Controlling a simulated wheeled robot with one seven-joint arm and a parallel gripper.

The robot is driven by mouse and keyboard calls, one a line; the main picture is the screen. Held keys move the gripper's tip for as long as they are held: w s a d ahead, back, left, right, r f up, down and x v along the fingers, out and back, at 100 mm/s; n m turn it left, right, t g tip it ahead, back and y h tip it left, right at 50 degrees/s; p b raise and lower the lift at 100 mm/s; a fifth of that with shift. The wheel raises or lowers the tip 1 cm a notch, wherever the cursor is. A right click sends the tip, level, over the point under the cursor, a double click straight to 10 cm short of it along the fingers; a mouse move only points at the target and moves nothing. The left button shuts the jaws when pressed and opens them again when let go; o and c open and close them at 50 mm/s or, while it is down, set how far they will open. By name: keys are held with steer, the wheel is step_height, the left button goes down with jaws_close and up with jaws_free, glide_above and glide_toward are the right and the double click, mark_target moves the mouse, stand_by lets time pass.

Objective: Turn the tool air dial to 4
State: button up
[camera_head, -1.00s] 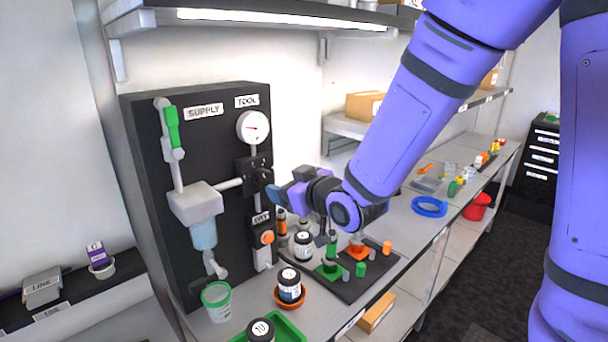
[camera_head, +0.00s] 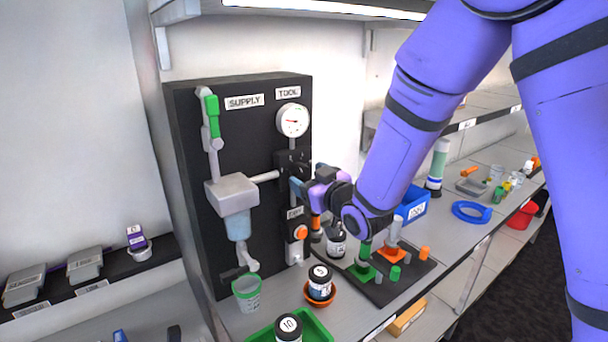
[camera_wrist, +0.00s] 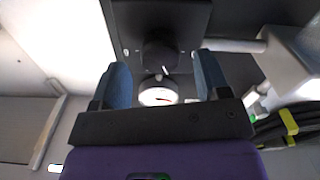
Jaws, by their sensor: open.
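A black panel (camera_head: 262,135) carries the SUPPLY and TOOL labels. Under TOOL is a round white gauge (camera_head: 293,120) with a red needle; its numbers are too small to read. Below the gauge is a black block (camera_head: 284,160), partly hidden by my gripper. In the wrist view a dark round knob (camera_wrist: 160,54) stands out from the block, and the gauge (camera_wrist: 157,97) shows beyond the fingers. My gripper (camera_wrist: 160,78) is open, with blue fingers on either side of the knob's line; I cannot tell whether they touch it. In the head view my gripper (camera_head: 298,188) is at the block.
A grey supply unit (camera_head: 232,196) with a pipe sits left of the block. An orange knob (camera_head: 300,232) is below my gripper. Jars, a green cup (camera_head: 247,292), a green tray (camera_head: 310,325) and a dark mat with coloured pegs (camera_head: 385,287) crowd the bench below.

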steer(key=shift+x, duration=1.3)
steer(key=shift+c, duration=0.2)
steer(key=c, duration=0.9)
steer(key=shift+m, duration=0.3)
steer(key=m, duration=0.9)
steer(key=shift+s, duration=0.1)
